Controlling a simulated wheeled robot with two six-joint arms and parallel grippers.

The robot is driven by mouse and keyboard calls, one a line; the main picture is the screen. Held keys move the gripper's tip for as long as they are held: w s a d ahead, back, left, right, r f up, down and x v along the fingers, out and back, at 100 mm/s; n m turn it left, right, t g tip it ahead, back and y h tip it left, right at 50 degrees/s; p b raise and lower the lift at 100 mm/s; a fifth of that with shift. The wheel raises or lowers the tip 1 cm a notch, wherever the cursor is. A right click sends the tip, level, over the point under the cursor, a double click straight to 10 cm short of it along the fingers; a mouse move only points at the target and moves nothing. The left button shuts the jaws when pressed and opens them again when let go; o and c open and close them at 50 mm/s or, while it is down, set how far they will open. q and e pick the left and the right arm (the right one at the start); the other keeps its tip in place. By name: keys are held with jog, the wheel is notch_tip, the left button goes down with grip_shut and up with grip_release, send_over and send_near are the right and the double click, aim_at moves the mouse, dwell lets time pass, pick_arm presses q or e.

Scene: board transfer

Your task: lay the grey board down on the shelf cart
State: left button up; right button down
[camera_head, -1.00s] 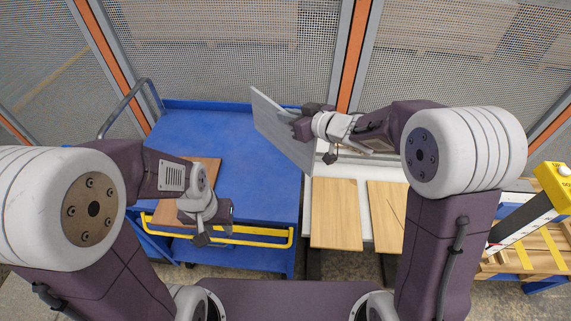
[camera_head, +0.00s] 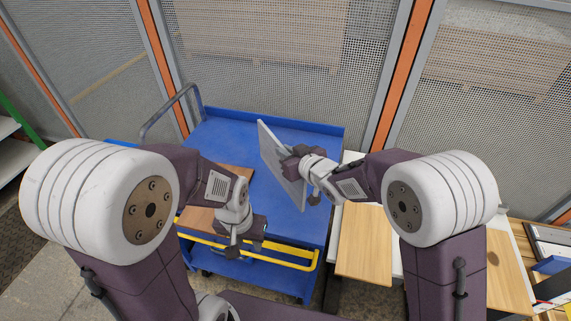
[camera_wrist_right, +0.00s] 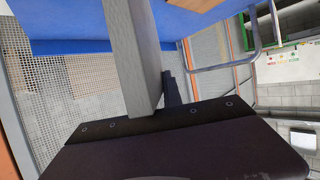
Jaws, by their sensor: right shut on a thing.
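The grey board (camera_head: 268,144) is held tilted steeply on edge above the right part of the blue shelf cart (camera_head: 225,130). My right gripper (camera_head: 292,163) is shut on the board's right side. In the right wrist view the grey board (camera_wrist_right: 133,55) runs up from the jaws, with the blue cart (camera_wrist_right: 75,47) beyond it. My left gripper (camera_head: 242,240) hangs over the cart's front edge, near the yellow bar, apart from the grey board. Its fingers are too unclear to read.
A brown wooden board (camera_head: 196,219) lies on the cart's left front, partly under my left arm. A white table (camera_head: 342,213) with light wooden boards (camera_head: 365,240) stands to the right of the cart. Mesh fence panels (camera_head: 270,60) close off the back. The cart's back middle is bare.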

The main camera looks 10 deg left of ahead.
notch_tip(320, 180, down, 4)
jog(key=shift+r, duration=0.1)
jog(key=shift+f+b, duration=0.2)
jog(key=shift+b, duration=0.25)
jog(key=c, duration=1.5)
grip_release()
